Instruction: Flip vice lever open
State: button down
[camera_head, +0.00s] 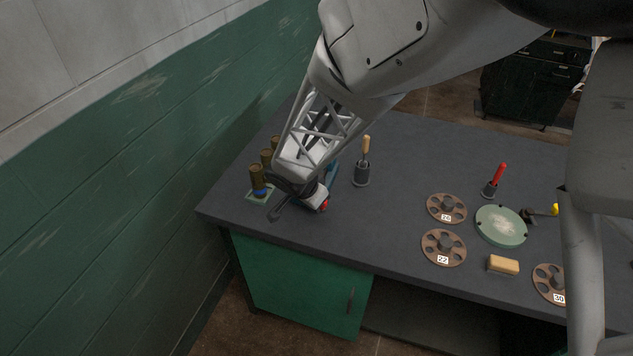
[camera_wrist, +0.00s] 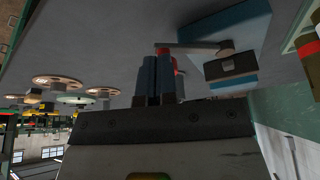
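The blue vice (camera_wrist: 232,30) is in the upper right of the wrist view, which looks upside down. A grey lever bar (camera_wrist: 190,48) runs across it to a red end by my fingertips. My gripper (camera_wrist: 158,62) has its two fingers close together, side by side, beside that red end. It looks shut; I cannot tell whether the fingers touch the lever. In the head view my arm hides most of the vice; a bit of blue (camera_head: 331,172) shows beside my wrist.
Brown cylinders (camera_head: 256,178) stand left of the vice near the wall. A wooden-handled tool in a holder (camera_head: 362,174) stands to the right. Discs (camera_head: 443,247), a green round plate (camera_head: 500,226) and a tan block (camera_head: 503,265) lie farther right. The bench's middle front is clear.

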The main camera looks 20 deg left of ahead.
jog(key=shift+w+d+n+y, duration=0.4)
jog(key=shift+w+d+n, duration=0.25)
jog(key=shift+d+n, duration=0.35)
jog(key=shift+w+d+n+y, duration=0.3)
jog(key=shift+w+n, duration=0.15)
jog(key=shift+n, duration=0.25)
jog(key=shift+w+d+n+y, duration=0.25)
jog(key=shift+w+n, duration=0.15)
jog(key=shift+n, duration=0.3)
jog(key=shift+w+d, duration=0.3)
jog(key=shift+w, duration=0.35)
jog(key=shift+w+d, duration=0.25)
jog(key=shift+w, duration=0.35)
jog(key=shift+s, duration=0.1)
jog(key=shift+s+d, duration=0.25)
jog(key=shift+s, duration=0.7)
jog(key=shift+s+d, duration=0.25)
jog(key=shift+s, duration=0.65)
jog(key=v, duration=1)
jog(key=shift+d, duration=0.35)
